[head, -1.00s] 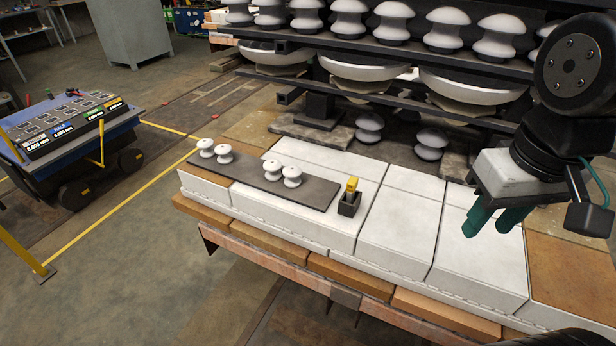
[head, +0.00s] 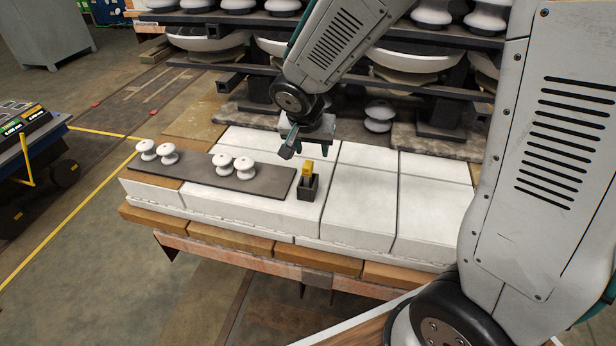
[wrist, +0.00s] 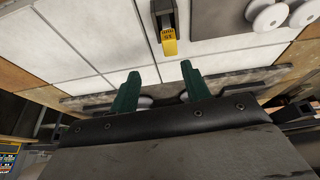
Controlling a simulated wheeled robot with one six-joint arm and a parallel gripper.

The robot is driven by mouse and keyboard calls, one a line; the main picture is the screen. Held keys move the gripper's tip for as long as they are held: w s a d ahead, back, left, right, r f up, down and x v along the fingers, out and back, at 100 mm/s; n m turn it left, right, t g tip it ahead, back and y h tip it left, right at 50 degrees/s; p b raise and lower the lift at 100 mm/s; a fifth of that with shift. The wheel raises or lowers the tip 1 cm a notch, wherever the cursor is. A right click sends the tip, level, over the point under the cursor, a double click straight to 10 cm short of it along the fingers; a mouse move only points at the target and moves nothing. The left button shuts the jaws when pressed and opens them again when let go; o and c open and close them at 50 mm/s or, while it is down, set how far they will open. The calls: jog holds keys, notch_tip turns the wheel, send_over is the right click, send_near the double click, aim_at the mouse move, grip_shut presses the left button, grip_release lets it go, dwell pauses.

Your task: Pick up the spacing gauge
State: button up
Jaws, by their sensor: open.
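The spacing gauge is the yellow piece (head: 308,168) standing upright in a small black holder (head: 309,191) on the white blocks. It also shows in the wrist view (wrist: 169,42), just beyond my fingertips, with the holder (wrist: 162,10) at the top edge. My gripper (wrist: 159,76) is open and empty, its two green fingers spread and pointing toward the gauge, which lies roughly in line with the gap between them.
A dark plate (head: 205,178) bearing several white insulators lies left of the holder. Behind stand dark racks (head: 235,67) with insulators and large discs, close to my arm. The white blocks (head: 358,192) right of the holder are clear. A blue cart (head: 38,148) stands at left.

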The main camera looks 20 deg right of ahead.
aim_at(308, 164)
jog(key=x, duration=0.3)
jog(key=a+x, duration=0.1)
jog(key=x, duration=0.2)
jog(key=w+x, duration=0.1)
jog(key=x, duration=0.2)
jog(key=shift+a+f, duration=0.25)
grip_shut()
